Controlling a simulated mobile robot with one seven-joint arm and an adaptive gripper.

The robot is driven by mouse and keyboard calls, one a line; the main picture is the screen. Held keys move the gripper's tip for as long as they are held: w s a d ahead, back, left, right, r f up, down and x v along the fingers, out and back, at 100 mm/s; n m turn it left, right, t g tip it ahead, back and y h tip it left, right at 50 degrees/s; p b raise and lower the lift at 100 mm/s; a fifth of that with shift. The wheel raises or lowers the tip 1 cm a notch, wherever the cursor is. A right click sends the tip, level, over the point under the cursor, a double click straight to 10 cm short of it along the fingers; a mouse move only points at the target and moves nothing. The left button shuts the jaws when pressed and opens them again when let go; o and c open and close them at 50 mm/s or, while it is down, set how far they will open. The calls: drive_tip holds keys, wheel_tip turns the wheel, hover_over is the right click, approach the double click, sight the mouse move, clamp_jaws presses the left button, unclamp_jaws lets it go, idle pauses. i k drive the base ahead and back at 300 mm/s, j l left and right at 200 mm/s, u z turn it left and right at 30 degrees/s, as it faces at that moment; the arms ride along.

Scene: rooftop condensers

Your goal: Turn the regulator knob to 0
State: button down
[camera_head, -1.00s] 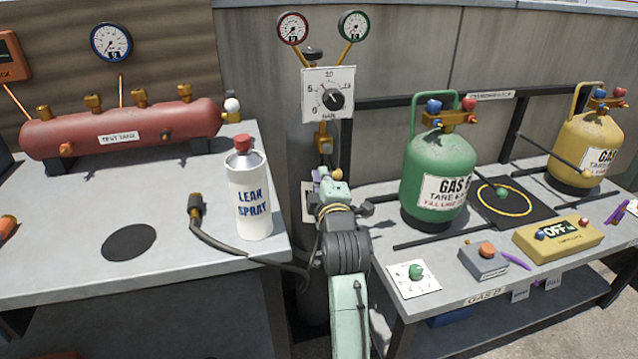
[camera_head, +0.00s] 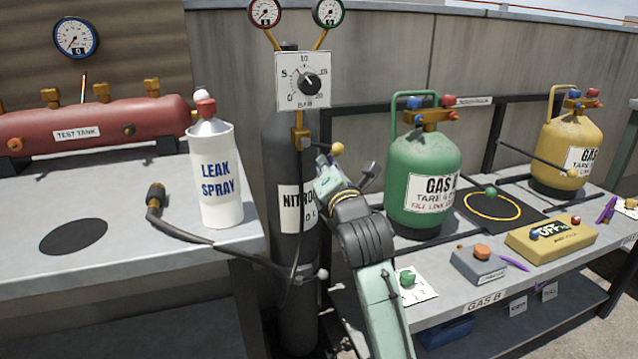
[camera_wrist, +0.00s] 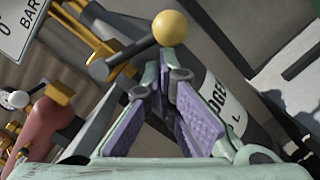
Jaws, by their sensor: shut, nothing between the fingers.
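The black regulator knob (camera_head: 309,84) sits on a white dial plate (camera_head: 288,98) marked 0 to 20 BAR, above the dark nitrogen cylinder (camera_head: 295,250). A short red mark lies at the knob's upper left, near 5 to 10; its exact setting is too small to read. My gripper (camera_head: 321,160) is below the plate, apart from the knob, at the cylinder's right side. Its purple-padded fingers (camera_wrist: 165,78) are shut and empty. The wrist view shows the plate's corner (camera_wrist: 14,25) with "0" and "BAR" at upper left; the knob is outside that view.
A yellow ball-ended lever (camera_head: 337,149) stands close by my fingertips; its ball (camera_wrist: 171,28) is just beyond them in the wrist view. A leak spray bottle (camera_head: 217,175) stands left, a green gas cylinder (camera_head: 420,175) right. Two gauges top the regulator. A hose (camera_head: 240,252) hangs below.

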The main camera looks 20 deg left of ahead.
sight(310, 84)
drive_tip(key=k+l, duration=0.7)
